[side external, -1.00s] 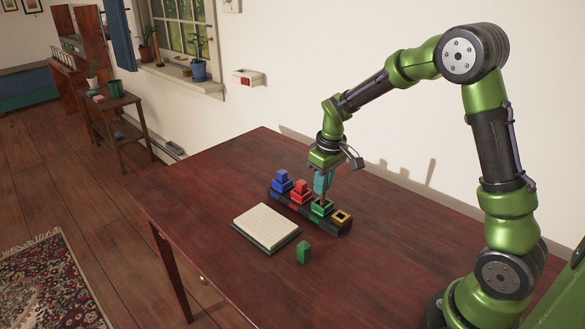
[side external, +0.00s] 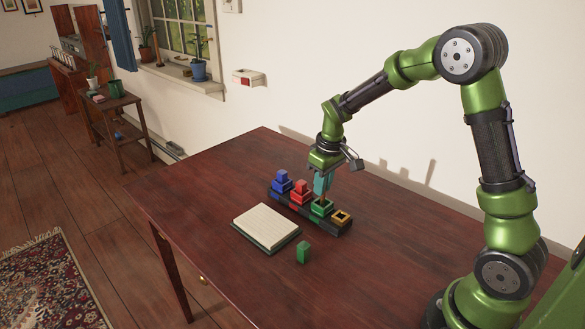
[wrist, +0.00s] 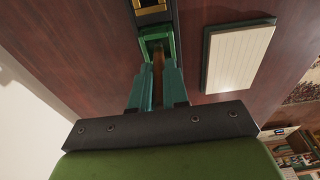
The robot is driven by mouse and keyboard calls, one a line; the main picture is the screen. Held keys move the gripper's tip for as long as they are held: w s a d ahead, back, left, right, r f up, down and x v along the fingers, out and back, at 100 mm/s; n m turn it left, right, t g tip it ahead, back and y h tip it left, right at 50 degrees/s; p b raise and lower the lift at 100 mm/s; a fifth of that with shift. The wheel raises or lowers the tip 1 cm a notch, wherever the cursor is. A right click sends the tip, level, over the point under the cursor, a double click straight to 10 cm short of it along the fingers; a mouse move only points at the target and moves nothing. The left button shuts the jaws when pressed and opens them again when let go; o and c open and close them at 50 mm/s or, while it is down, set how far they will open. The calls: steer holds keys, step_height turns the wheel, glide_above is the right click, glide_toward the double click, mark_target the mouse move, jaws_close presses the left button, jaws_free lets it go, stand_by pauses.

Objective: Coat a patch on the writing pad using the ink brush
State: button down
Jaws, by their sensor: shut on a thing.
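My gripper (side external: 322,186) points down over the rack, its teal fingers shut on the brown ink brush (wrist: 157,76). The brush stands upright between the fingers, its lower end inside the open green inkwell (side external: 321,208), which also shows in the wrist view (wrist: 156,38). The bristles are hidden by the well. The writing pad (side external: 266,226), cream pages on a dark green cover, lies flat left of the rack. I see no ink mark on it. It lies to the right in the wrist view (wrist: 239,57).
The black rack (side external: 329,228) also holds stoppered blue (side external: 282,183) and red (side external: 301,192) inkwells and an open yellow-rimmed socket (side external: 342,216). A loose green stopper (side external: 303,253) stands on the table near the pad. The front table area is clear; a wall runs behind.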

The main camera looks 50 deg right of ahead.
steer(key=shift+r, duration=3.5)
